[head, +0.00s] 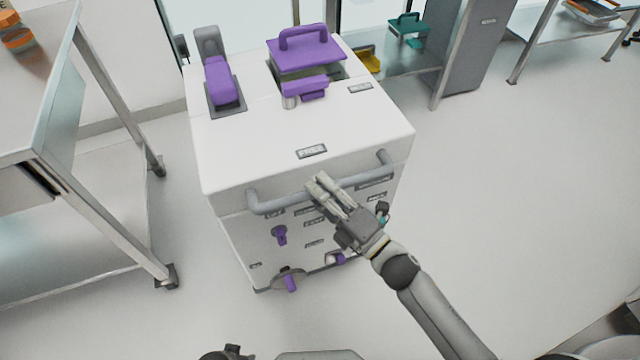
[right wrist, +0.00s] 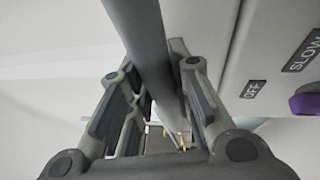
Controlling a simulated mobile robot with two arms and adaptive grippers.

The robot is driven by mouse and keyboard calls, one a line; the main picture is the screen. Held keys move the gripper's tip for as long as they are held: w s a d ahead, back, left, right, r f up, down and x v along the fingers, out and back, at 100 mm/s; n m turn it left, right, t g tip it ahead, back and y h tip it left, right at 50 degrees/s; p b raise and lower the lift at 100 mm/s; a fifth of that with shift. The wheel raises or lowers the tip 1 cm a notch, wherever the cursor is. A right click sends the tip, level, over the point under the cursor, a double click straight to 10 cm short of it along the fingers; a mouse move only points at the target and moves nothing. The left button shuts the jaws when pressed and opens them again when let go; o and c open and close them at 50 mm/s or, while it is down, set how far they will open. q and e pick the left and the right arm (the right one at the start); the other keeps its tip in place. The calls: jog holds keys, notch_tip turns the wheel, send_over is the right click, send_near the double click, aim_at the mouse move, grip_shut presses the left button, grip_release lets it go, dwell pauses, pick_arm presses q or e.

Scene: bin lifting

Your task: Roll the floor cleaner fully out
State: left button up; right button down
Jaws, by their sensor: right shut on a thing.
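The floor cleaner (head: 270,150) is a white box-shaped machine with purple parts on top and a grey handle bar (head: 275,207) across its near side. My right gripper (head: 318,187) is shut on the handle bar near its middle. In the right wrist view the grey bar (right wrist: 140,35) passes between the fingers, beside the white panel with OFF and SLOW labels. My left gripper does not show in either view.
A metal table (head: 75,115) stands close on the left, with a castor near the cleaner. A metal bench (head: 415,60) and grey cabinet (head: 485,40) stand behind at the right. The floor (head: 520,200) at the right is clear.

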jog(key=shift+s+d+f, duration=0.1)
jog(key=shift+s+f, duration=0.1)
jog(key=shift+s, duration=0.15)
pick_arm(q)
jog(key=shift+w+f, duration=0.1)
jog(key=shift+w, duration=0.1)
pick_arm(e)
jog(key=shift+s+f, duration=0.1)
jog(key=c, duration=1.5)
grip_release()
jog(key=shift+o, duration=1)
jog(key=shift+s+d, duration=0.1)
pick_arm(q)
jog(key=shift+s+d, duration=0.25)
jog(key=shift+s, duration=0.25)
pick_arm(e)
jog(key=shift+r, duration=0.2)
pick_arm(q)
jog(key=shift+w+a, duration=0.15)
pick_arm(e)
jog(key=v, duration=1.2)
jog(key=shift+f, duration=0.1)
